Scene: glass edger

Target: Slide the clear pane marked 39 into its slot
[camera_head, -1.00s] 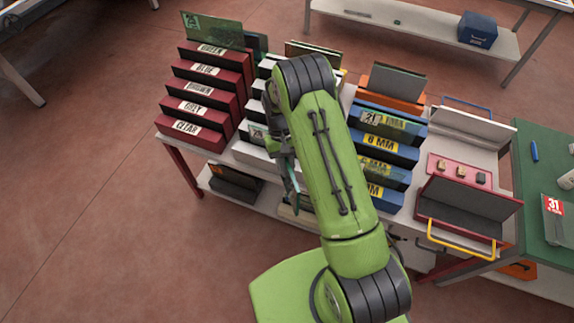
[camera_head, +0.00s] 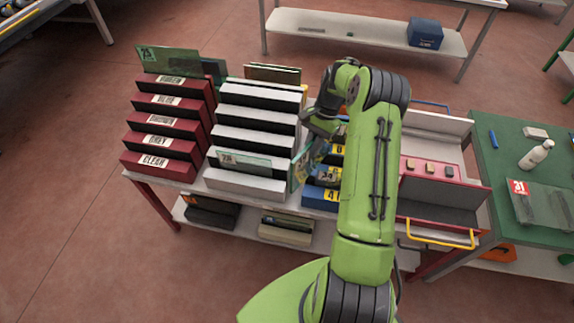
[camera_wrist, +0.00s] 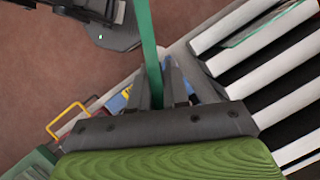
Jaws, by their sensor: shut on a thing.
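My gripper (camera_head: 316,130) is shut on a clear pane (camera_head: 304,166) with a greenish edge. The pane hangs upright below the fingers, between the white rack (camera_head: 246,187) and the blue rack (camera_head: 320,197), apparently clear of any slot. I cannot read its number. In the wrist view the pane (camera_wrist: 148,45) shows edge-on as a teal strip between the fingers (camera_wrist: 158,92). The blue rack has slots labelled by millimetres, partly hidden by my arm. The red rack (camera_head: 160,165) has slots labelled GREEN, BLUE, BROWN, GREY and CLEAR.
A numbered pane (camera_head: 243,161) stands in the white rack's front slot. A green pane (camera_head: 168,60) stands at the red rack's back. A red tray with a yellow handle (camera_head: 437,234) is on the right. The green table (camera_head: 490,155) holds a bottle and a pane marked 31.

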